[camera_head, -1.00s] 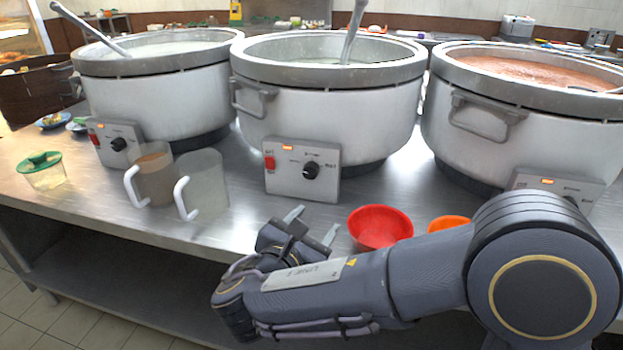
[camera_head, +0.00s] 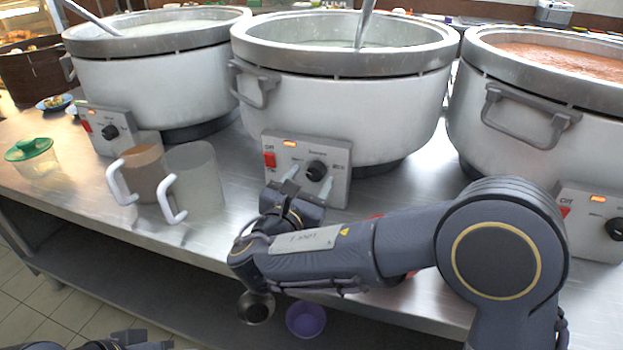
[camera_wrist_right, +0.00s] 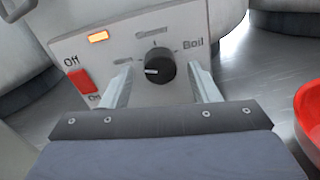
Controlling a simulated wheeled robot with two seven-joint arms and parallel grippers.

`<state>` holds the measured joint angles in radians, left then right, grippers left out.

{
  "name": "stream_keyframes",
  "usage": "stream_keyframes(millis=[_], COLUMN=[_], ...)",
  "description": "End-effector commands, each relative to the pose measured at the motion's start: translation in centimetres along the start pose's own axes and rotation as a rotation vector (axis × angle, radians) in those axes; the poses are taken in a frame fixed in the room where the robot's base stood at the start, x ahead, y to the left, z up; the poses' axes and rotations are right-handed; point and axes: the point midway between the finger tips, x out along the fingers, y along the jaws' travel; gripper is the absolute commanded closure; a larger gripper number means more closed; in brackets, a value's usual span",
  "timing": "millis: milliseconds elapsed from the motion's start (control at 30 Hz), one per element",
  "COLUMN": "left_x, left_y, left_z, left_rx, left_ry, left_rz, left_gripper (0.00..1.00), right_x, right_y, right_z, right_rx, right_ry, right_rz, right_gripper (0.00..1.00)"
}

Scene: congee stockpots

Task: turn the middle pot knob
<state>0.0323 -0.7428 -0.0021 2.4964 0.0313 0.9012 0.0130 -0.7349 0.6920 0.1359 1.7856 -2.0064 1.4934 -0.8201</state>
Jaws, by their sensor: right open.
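The middle pot (camera_head: 340,100) stands on the steel counter with a control box (camera_head: 335,158) at its front. The box carries a black knob (camera_head: 316,171), a red switch and a lit orange lamp. My right gripper (camera_head: 306,186) is open just in front of the box, its fingers pointing at it. In the right wrist view the knob (camera_wrist_right: 160,66) lies between the two open fingers (camera_wrist_right: 162,88), a little beyond their tips as far as I can tell. The knob's white mark points left. Dark parts at the bottom left edge may be my left arm; its fingers do not show.
Left pot (camera_head: 155,70) and right pot (camera_head: 550,110) flank the middle one. Two jugs (camera_head: 195,180) stand left of the box. A red bowl (camera_wrist_right: 311,120) is right of my right gripper. A purple bowl (camera_head: 306,319) sits on the lower shelf.

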Motion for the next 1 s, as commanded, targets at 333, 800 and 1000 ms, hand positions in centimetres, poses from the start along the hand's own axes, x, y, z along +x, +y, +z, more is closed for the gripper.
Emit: stream_keyframes(millis=[333,800,1000], left_x=[0.05,0.07,0.49], left_y=[-0.02,-0.03,-0.23], left_z=[0.02,0.03,0.25], left_rx=[0.000,0.000,0.000], left_ry=[0.000,0.000,0.000], left_rz=[0.000,0.000,0.000], left_gripper=[0.66,0.66,0.66], right_x=[1.00,0.96,0.95], right_y=[-0.02,-0.03,-0.04], right_z=[0.00,-0.01,-0.13], right_rx=[0.000,0.001,0.031], right_ry=[0.000,0.000,0.001], right_rz=[0.000,0.000,0.000], right_gripper=[0.45,0.90,0.90])
